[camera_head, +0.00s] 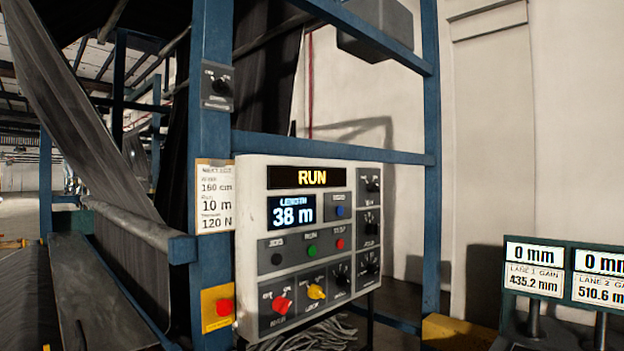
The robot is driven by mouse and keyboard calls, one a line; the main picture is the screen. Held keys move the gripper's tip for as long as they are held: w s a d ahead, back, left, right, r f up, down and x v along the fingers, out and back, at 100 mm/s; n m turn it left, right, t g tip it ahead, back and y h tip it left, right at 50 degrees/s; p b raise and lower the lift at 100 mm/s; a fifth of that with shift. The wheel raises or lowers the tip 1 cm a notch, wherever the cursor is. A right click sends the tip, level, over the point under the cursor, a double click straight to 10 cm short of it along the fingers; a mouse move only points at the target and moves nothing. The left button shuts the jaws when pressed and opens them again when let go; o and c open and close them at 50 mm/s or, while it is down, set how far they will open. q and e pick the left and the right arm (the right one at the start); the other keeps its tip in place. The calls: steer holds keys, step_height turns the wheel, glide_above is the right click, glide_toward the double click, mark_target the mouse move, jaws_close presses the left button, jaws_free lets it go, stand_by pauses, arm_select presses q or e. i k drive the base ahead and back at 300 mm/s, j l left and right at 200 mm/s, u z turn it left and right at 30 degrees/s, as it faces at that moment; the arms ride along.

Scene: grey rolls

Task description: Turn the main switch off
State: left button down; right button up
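The control panel (248,225) is a light grey box mounted on the blue frame in the middle of the view. Its top display (311,177) reads RUN, and the length display (292,212) reads 38 m. A red rotary knob (281,304) sits at the panel's lower left, its handle tilted toward the upper right. It looks like the main switch, but its small labels are too blurred to read surely. A yellow rotary knob (316,291) is just right of it. Neither of my grippers shows in the head view.
A red button on a yellow box (224,307) is left of the panel. Black, green and red push buttons (311,249) sit above the knobs. Another dark rotary switch (220,87) is on the post. Lane displays (534,268) stand at lower right. Grey fabric (65,110) hangs left.

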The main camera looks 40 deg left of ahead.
mark_target(280, 304)
steer(key=u, duration=1.35)
